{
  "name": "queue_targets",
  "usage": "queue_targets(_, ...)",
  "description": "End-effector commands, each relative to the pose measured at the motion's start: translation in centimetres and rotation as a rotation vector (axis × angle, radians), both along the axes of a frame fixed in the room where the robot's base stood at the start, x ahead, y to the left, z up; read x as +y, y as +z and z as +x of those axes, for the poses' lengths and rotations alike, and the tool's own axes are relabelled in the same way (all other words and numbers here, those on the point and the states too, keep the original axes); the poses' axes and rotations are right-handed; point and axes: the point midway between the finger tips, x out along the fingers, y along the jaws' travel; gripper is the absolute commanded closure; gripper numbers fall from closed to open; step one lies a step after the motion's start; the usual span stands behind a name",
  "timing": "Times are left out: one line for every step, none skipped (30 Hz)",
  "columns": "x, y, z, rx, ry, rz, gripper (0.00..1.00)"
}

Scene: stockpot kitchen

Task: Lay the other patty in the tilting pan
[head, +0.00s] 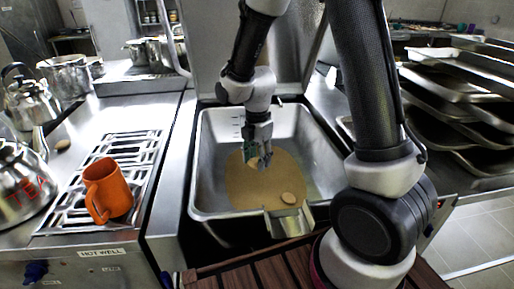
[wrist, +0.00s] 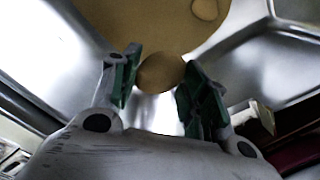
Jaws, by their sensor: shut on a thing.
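The tilting pan (head: 213,150) is a deep steel basin with a pool of brown liquid (head: 245,190) over its floor. One round brown patty (head: 288,198) lies in the pan near the pouring lip; it also shows at the top of the wrist view (wrist: 205,9). My gripper (head: 258,150) points down inside the pan's outline, above the brown pool. It is shut on the other patty (wrist: 160,72), held between the green-padded fingertips. The held patty also shows below the fingers in the head view (head: 253,162).
An orange mug (head: 107,190) stands on the slatted hot well left of the pan. Kettles (head: 30,103) and a small brown round thing (head: 62,145) are further left. Stacked trays (head: 455,100) stand at right. The pouring lip (head: 289,222) juts out at the pan's front.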

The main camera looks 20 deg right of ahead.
Motion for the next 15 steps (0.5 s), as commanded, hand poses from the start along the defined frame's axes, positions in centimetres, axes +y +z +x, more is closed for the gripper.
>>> queue_targets(0.0,-0.7,-0.1,0.003,0.0,-0.001,0.78)
queue_targets(0.0,-1.1,-0.1,0.004,0.0,-0.001,0.78)
queue_targets(0.0,-1.7,-0.1,0.003,0.0,-0.001,0.78)
queue_targets(0.0,-2.1,-0.1,0.004,0.0,-0.001,0.78)
queue_targets(0.0,-2.5,-0.1,0.004,0.0,-0.001,0.78)
queue_targets(0.0,-3.0,-0.1,0.003,0.0,-0.001,0.78)
queue_targets(-0.1,-3.4,-0.1,0.005,0.0,-0.001,0.78)
queue_targets(0.0,-3.8,-0.1,0.004,0.0,-0.001,0.78)
queue_targets(0.0,-4.3,-0.1,0.004,0.0,-0.002,0.78)
queue_targets(0.0,-4.7,-0.1,0.004,0.0,-0.001,0.78)
queue_targets(0.0,-5.1,-0.1,0.003,0.0,-0.001,0.78)
queue_targets(0.0,-5.6,-0.1,0.004,0.0,-0.001,0.78)
queue_targets(0.0,-6.0,-0.1,0.004,0.0,-0.001,0.78)
queue_targets(0.0,-6.4,-0.1,0.003,0.0,-0.001,0.78)
queue_targets(0.0,-6.9,-0.1,0.004,0.0,-0.001,0.78)
